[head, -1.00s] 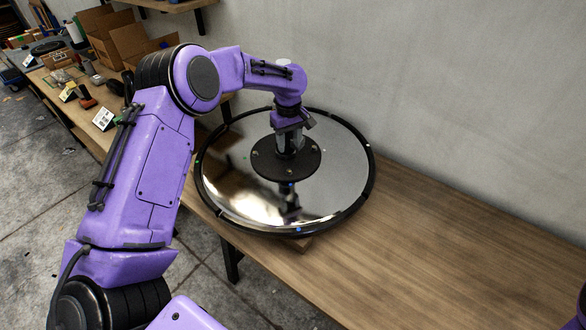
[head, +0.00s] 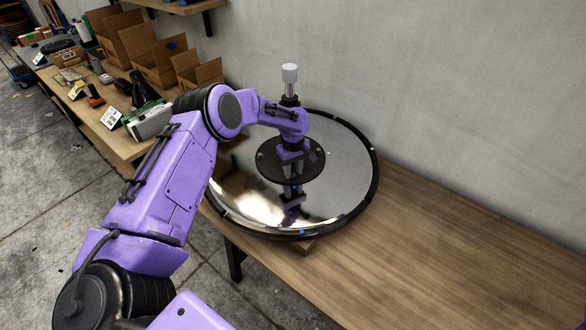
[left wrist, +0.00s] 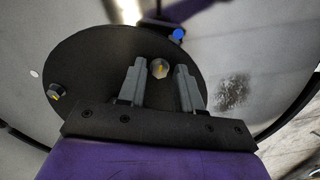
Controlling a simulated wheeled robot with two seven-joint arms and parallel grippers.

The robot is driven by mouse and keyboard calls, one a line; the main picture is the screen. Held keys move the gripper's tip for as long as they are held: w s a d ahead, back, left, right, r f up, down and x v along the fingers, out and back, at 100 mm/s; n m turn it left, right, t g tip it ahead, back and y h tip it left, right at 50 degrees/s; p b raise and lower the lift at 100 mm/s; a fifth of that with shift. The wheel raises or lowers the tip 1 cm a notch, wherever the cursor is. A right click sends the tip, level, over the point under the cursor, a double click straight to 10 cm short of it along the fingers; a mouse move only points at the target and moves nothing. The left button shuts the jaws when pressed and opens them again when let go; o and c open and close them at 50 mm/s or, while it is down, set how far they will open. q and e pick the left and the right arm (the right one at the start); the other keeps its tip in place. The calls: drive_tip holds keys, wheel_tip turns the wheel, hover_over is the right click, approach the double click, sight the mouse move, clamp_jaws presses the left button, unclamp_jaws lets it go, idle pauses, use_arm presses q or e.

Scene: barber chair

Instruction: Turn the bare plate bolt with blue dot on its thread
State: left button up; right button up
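A round black plate (head: 273,175) sits at the middle of a shiny round base (head: 340,190) with a black rim. My left gripper (head: 293,172) points down at the front part of the plate. In the left wrist view its two grey fingers (left wrist: 160,72) are open. A bolt (left wrist: 159,68) with a yellow mark shows between the fingertips, with gaps at both sides. A blue dot (left wrist: 178,35) shows just past the plate's far edge. I cannot make out a blue dot on a thread. My right gripper is out of view.
A post with a silver top (head: 290,74) rises behind my left wrist. The wooden bench (head: 440,250) is clear to the right, with a wall behind it. Cardboard boxes (head: 155,60) and small tools stand at the back left.

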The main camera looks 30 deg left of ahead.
use_arm(q)
clamp_jaws()
drive_tip(key=shift+m, duration=0.3)
